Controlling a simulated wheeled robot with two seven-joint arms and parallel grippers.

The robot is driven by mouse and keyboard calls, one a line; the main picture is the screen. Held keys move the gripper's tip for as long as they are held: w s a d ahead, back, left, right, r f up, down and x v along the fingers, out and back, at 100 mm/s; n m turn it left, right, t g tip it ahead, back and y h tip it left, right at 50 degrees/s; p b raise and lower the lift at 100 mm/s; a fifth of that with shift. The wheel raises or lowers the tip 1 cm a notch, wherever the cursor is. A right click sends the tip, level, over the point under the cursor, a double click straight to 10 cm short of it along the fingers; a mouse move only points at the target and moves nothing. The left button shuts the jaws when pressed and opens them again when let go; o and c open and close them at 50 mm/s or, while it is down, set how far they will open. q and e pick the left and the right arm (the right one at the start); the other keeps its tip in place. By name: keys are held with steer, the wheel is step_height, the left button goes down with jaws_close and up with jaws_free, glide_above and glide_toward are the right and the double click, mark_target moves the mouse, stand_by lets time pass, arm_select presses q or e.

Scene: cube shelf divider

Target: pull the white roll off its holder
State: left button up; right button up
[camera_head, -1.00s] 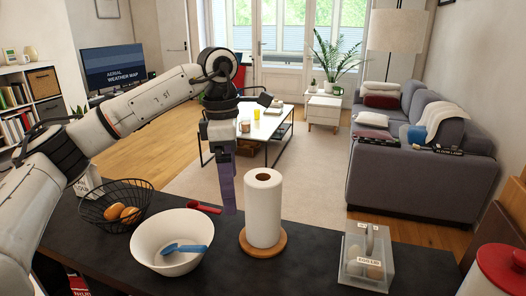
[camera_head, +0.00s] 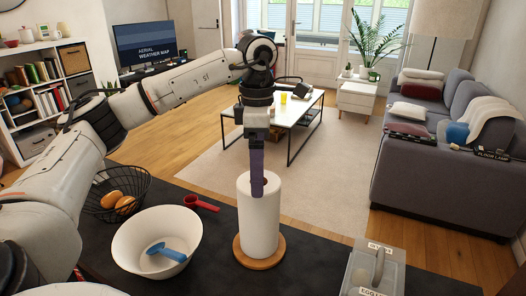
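The white roll (camera_head: 258,222) stands upright on its round wooden holder (camera_head: 259,258) on the dark counter. My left gripper (camera_head: 257,190) comes down from above, with its purple fingers in front of or at the top of the roll. The fingers overlap the roll's upper rim and partly hide the core opening. I see them edge-on, so I cannot tell whether they are open or shut, or whether they touch the roll. My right gripper is not in view.
A white bowl (camera_head: 128,243) with a blue scoop (camera_head: 167,252) stands left of the roll. Behind it are a wire basket (camera_head: 98,200) with eggs and a red scoop (camera_head: 203,203). The counter between roll and box is clear.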

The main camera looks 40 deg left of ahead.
mark_target(259, 215)
arm_select(q)
step_height(259, 215, down, 6)
steer(key=shift+f, duration=0.75)
steer(key=shift+c, duration=0.4)
steer(key=c, duration=1.1)
steer(key=shift+c, duration=0.2)
